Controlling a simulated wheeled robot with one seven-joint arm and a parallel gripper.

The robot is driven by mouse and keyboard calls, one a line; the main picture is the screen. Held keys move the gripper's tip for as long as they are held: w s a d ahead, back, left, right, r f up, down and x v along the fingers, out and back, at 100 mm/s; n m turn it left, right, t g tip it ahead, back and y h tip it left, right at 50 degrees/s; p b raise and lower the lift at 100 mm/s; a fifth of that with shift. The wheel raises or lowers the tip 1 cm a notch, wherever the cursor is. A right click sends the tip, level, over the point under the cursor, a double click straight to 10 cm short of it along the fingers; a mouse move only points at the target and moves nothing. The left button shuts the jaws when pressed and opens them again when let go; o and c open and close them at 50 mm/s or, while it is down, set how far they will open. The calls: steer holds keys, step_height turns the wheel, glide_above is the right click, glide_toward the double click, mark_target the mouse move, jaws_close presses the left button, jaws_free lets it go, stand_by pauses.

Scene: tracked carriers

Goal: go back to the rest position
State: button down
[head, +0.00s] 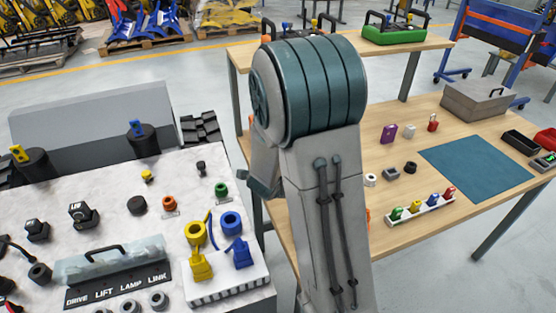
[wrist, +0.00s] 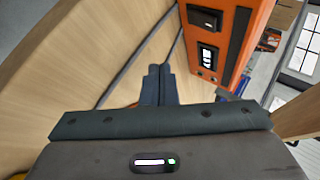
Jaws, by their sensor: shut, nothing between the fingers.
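My gripper (wrist: 160,84) shows in the wrist view with its two dark fingers together and nothing between them. It points along a wooden surface (wrist: 60,75), with an orange box (wrist: 228,72) carrying a black switch and a small display close on its right. In the head view my raised arm fills the middle, and my gripper is hidden behind it. I cannot tell how far the fingers are from the wood.
A pale bench (head: 120,185) at left holds knobs, a labelled panel (head: 118,283) and a white block (head: 228,283) with yellow and blue parts. A wooden table (head: 345,237) at right holds a blue mat (head: 475,168), padlocks, a coloured-tag rack (head: 425,211) and a grey case (head: 477,103).

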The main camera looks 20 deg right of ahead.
stand_by(0.4)
steer(key=s+a+r+n+g+y+p, duration=0.1)
steer(key=s+a+r+n+y+p, duration=0.1)
steer(key=s+a+r+n+y, duration=0.3)
steer(key=s+a+r+n+y+p, duration=0.1)
steer(key=s+a+r+n+y, duration=0.1)
steer(key=a+r+n, duration=0.55)
steer(key=s+d+r+n+g+p, duration=0.1)
steer(key=s+r+n+g, duration=0.1)
steer(key=s+n, duration=0.3)
steer(key=s+d+r+n+g+p, duration=0.1)
steer(key=s+n, duration=0.4)
steer(key=s, duration=0.6)
steer(key=shift+s+d+r+g+h, duration=0.25)
steer(key=shift+r+g+h, duration=0.15)
steer(key=shift+r+g, duration=0.45)
steer(key=shift+n, duration=0.25)
